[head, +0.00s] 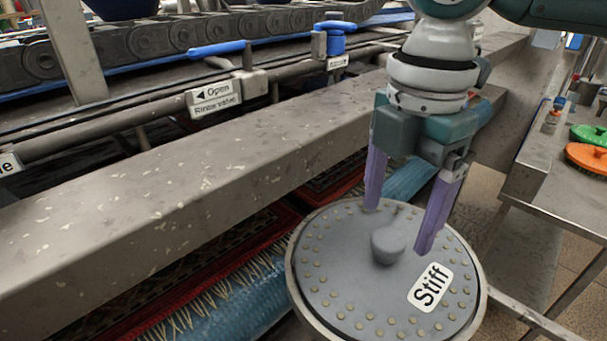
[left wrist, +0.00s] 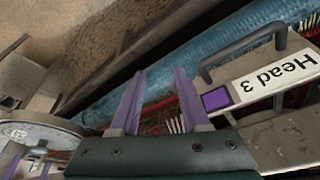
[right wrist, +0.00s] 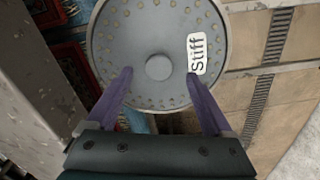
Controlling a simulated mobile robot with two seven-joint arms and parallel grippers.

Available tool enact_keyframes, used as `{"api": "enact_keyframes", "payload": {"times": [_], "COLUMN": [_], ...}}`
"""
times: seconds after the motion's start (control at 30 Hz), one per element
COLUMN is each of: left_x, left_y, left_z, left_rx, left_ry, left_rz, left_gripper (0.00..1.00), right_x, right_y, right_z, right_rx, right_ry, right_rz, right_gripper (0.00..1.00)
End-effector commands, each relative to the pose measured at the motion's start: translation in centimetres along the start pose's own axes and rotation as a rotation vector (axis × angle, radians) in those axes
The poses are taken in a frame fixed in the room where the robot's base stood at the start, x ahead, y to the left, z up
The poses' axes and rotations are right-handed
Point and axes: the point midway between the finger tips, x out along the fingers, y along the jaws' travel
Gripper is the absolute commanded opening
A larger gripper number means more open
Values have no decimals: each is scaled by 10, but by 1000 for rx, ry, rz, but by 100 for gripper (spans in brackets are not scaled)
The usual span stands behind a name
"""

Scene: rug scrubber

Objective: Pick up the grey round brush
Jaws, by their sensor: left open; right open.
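The grey round brush (head: 345,265) is a flat grey disc with a ring of small pale dots, a central knob (head: 388,245) and a white "Stiff" label (head: 430,288). It lies at the lower middle of the head view and at the top of the right wrist view (right wrist: 130,62). My right gripper (head: 400,230) is open above the brush, its purple fingers on either side of the knob in the head view. In the right wrist view the fingers point toward the disc with the knob between them, apart from it. My left gripper (left wrist: 155,90) is open and empty, near a "Head 3" box (left wrist: 265,70).
A thick grey beam (head: 180,185) runs along the left, with a rinse valve pipe (head: 215,97) behind it. Blue rollers and red rugs (head: 215,250) lie below. At right a metal table (head: 560,180) holds a green brush (head: 590,134) and an orange brush (head: 588,157).

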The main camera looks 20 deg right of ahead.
Motion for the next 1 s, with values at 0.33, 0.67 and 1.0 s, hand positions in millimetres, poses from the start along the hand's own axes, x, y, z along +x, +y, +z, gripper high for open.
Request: {"api": "enact_keyframes", "payload": {"times": [0.33, 0.67, 1.0], "left_x": [-1, 0, 0], "left_y": [-1, -4, -4], "left_z": [0, 0, 0], "left_rx": [1, 9, 9], "left_ry": [-1, -1, -1], "left_rz": [-3, -10, -11], "left_gripper": [46, 46, 46], "right_x": [41, 41, 41], "right_y": [0, 0, 0], "right_z": [2, 2, 2], "right_rx": [-1, -1, -1], "right_ry": [-1, -1, -1], "right_rz": [0, 0, 0], "right_gripper": [86, 70, 32]}}
